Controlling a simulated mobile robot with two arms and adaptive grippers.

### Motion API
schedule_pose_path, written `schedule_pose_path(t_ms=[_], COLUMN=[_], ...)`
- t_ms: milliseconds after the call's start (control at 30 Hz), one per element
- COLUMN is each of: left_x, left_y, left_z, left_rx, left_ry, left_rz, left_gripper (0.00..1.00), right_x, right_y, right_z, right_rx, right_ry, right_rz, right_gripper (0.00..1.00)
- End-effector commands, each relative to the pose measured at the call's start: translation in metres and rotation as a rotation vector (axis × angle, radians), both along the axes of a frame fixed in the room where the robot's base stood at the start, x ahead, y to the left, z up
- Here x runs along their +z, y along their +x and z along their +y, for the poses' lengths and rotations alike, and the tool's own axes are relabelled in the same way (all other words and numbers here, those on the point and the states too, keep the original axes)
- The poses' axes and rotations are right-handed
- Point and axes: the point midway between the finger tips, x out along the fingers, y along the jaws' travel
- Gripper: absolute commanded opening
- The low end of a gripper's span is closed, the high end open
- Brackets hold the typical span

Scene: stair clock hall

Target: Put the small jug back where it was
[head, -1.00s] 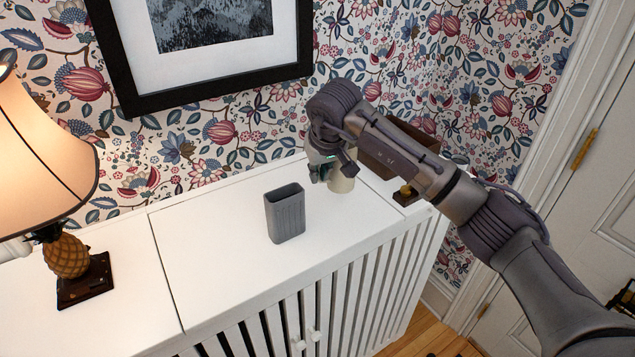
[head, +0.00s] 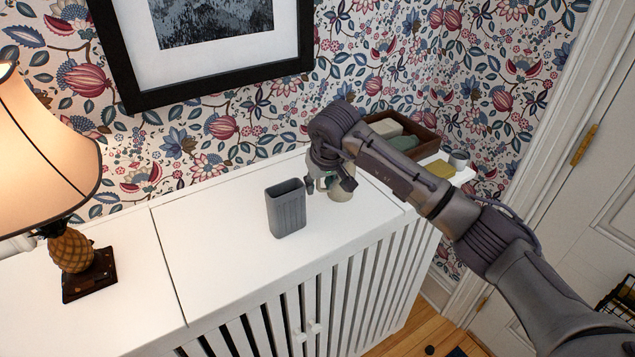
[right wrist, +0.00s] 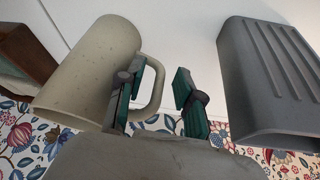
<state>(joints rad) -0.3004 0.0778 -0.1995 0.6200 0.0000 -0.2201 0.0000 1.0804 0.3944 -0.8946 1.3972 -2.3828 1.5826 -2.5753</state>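The small cream speckled jug (head: 342,192) stands on the white cabinet top (head: 225,220), partly hidden behind my right gripper (head: 330,186) in the head view. In the right wrist view the jug (right wrist: 88,75) is at the left, its handle (right wrist: 158,92) toward my gripper (right wrist: 158,75). The right fingers are apart, with the handle showing between them and the left-hand finger overlapping the handle's opening. I cannot tell whether they touch it. My left gripper is not in view.
A grey ribbed container (head: 286,210) stands close left of my right gripper. A brown box (head: 425,145) with white and green contents, a yellow block (head: 441,169) and a grey cup (head: 458,160) are at the right. A lamp (head: 72,250) stands left.

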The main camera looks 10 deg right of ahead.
Motion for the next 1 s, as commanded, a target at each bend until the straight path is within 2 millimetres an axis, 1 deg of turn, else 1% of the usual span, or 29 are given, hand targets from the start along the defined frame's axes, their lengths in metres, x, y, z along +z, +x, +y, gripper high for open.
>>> schedule_pose_path(t_ms=[200, 300, 367, 467, 700, 800, 900, 1000], left_x=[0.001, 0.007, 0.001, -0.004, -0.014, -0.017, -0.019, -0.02], left_y=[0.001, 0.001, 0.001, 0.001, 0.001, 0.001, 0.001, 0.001], left_z=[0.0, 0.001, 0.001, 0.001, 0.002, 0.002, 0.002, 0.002], left_rx=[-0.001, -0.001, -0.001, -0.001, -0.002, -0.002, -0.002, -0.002], left_ry=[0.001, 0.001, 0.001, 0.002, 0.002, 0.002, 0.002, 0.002], left_rz=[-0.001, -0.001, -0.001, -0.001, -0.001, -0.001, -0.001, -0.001], left_gripper=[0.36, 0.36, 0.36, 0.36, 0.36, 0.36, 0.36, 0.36], right_x=[0.001, 0.008, 0.012, 0.028, 0.076, 0.093, 0.104, 0.111], right_y=[0.0, 0.0, -0.002, -0.009, -0.03, -0.038, -0.043, -0.046], right_z=[0.0, 0.0, 0.0, -0.001, -0.002, -0.003, -0.003, -0.002], right_rx=[0.0, 0.001, 0.001, 0.001, 0.0, 0.0, -0.001, 0.001], right_ry=[0.0, 0.002, 0.002, -0.001, 0.0, -0.002, 0.0, 0.0], right_rz=[0.0, -0.001, -0.005, -0.006, -0.006, -0.005, -0.003, -0.002], right_gripper=[0.36, 0.36, 0.36, 0.36, 0.36, 0.36, 0.36, 0.36])
